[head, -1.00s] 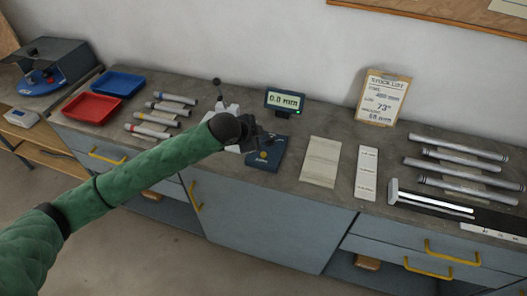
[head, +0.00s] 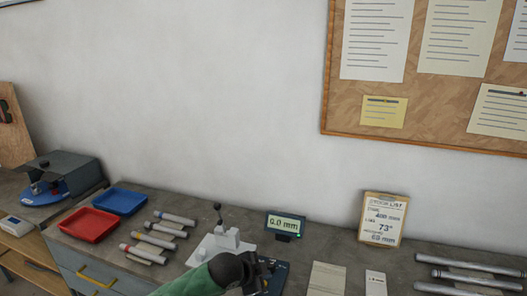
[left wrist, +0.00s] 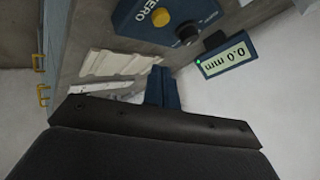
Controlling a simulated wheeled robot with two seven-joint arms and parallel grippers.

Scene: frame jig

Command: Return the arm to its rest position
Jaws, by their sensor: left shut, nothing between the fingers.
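My left arm's green sleeve (head: 190,284) comes in at the bottom of the head view. Its dark left gripper (head: 266,270) is over the bench, beside the blue gauge base and the grey-white lever fixture (head: 222,243). In the left wrist view the fingers (left wrist: 162,82) are together with nothing between them. Beyond them is the blue box marked ZERO (left wrist: 128,18), with a yellow button (left wrist: 161,18) and a dark knob. The fingers look apart from the box. The display (head: 285,225) reads 0.0 mm. My right gripper is not in view.
Left on the bench are a red tray (head: 89,225), a blue tray (head: 120,201) and several tubes (head: 160,239). A clipboard (head: 383,219) leans on the wall. Long rods (head: 470,266) lie at right. The wall space above the bench is open.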

